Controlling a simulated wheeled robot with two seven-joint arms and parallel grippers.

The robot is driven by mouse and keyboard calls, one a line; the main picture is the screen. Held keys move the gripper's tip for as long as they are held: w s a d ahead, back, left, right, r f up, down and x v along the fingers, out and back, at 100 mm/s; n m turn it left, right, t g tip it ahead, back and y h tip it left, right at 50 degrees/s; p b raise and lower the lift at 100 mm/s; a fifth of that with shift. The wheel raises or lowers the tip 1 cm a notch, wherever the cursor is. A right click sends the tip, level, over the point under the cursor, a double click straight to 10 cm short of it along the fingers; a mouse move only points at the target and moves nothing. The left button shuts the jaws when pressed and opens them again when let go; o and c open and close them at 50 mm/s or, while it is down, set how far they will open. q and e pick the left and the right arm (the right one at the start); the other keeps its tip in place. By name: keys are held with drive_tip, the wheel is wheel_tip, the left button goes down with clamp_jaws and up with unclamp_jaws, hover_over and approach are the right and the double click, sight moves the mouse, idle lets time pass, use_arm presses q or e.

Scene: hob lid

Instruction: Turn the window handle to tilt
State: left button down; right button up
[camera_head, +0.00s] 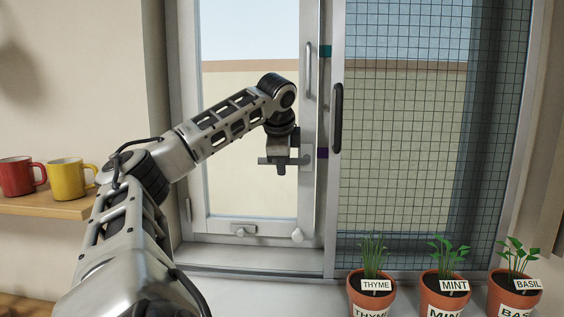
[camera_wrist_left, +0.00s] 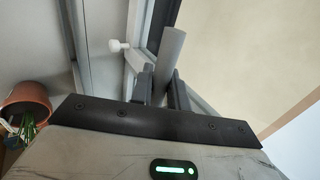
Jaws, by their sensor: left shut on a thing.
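My left gripper (camera_head: 281,168) is in front of the right side of the window sash, below the long upright silver bar (camera_head: 308,70). In the left wrist view the left gripper (camera_wrist_left: 160,88) has its two dark fingers shut around a grey rounded bar (camera_wrist_left: 171,52), which I take to be the window handle. In the head view a grey bar (camera_head: 268,160) lies level across the gripper, near the sash's right edge; the gripper hides its middle. The right gripper is not in view.
A black handle (camera_head: 338,118) is on the mesh screen frame to the right. A white knob (camera_head: 297,235) and a small latch (camera_head: 243,230) are low on the sash. Potted thyme (camera_head: 368,290), mint (camera_head: 443,292) and basil (camera_head: 513,292) stand at right; mugs (camera_head: 67,180) stand on a left shelf.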

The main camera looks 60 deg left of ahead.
use_arm(q)
drive_tip(key=c, duration=1.4)
unclamp_jaws()
drive_tip(key=p+v, duration=0.3)
drive_tip(key=v, duration=1.3)
drive_tip(key=shift+s, duration=0.1)
